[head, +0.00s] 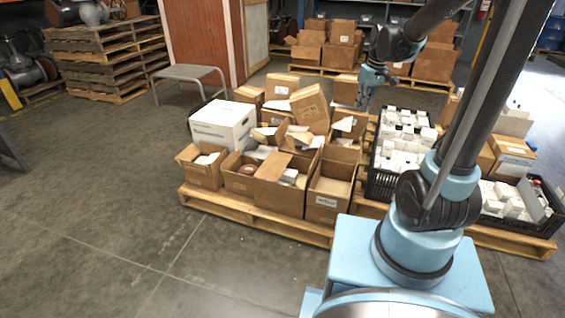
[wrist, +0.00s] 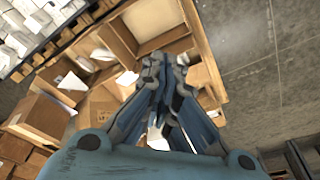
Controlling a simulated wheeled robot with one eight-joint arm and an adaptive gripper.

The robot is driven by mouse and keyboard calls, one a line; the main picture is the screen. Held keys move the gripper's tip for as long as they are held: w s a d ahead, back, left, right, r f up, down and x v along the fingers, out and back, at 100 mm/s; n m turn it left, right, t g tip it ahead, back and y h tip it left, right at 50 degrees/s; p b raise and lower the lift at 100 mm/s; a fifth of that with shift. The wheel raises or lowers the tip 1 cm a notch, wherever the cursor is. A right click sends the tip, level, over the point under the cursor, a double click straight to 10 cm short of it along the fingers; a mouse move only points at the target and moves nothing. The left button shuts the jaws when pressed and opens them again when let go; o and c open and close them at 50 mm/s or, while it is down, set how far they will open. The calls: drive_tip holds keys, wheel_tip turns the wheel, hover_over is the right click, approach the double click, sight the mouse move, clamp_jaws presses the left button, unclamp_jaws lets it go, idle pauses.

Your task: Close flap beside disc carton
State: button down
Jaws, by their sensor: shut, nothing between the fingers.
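Open brown cartons stand close together on a wooden pallet. In the head view, a carton with a round reddish-brown disc (head: 247,169) inside stands in the front row. Beside it on the right is a carton with a brown flap (head: 272,166) lying tilted near its top; whether it covers the opening fully I cannot tell. My gripper (head: 364,102) is shut and empty, raised above the back right of the cartons. In the wrist view my gripper (wrist: 166,62) hangs over open cartons, fingers together, hiding part of them. I cannot make out the disc there.
A white lidded box (head: 222,124) stands at the pallet's back left. A black crate (head: 381,184) of small white boxes stands to the right. The front carton (head: 327,200) is open. A grey stool (head: 190,76) stands behind left. The floor (head: 130,210) to the left is clear.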

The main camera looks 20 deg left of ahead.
drive_tip(key=w+a+f+n, duration=0.2)
drive_tip(key=w+a+f, duration=0.3)
drive_tip(key=w+a, duration=0.3)
drive_tip(key=n+g+y, duration=0.1)
drive_tip(key=n, duration=0.5)
hover_over(282, 166)
drive_tip(key=d+x, duration=0.2)
drive_tip(key=x, duration=0.9)
drive_tip(key=s+d+f+x, duration=0.1)
drive_tip(key=d+x, duration=0.2)
drive_tip(key=x, duration=0.9)
drive_tip(key=d+f+x, duration=0.1)
drive_tip(key=d+x, duration=0.2)
drive_tip(key=x, duration=0.9)
drive_tip(key=shift+s+d+f, duration=0.1)
drive_tip(key=shift+s+f, duration=0.1)
drive_tip(key=shift+s, duration=0.25)
drive_tip(key=shift+f, duration=0.55)
drive_tip(key=shift+d+f, duration=0.35)
drive_tip(key=shift+f, duration=0.45)
drive_tip(key=shift+r, duration=0.2)
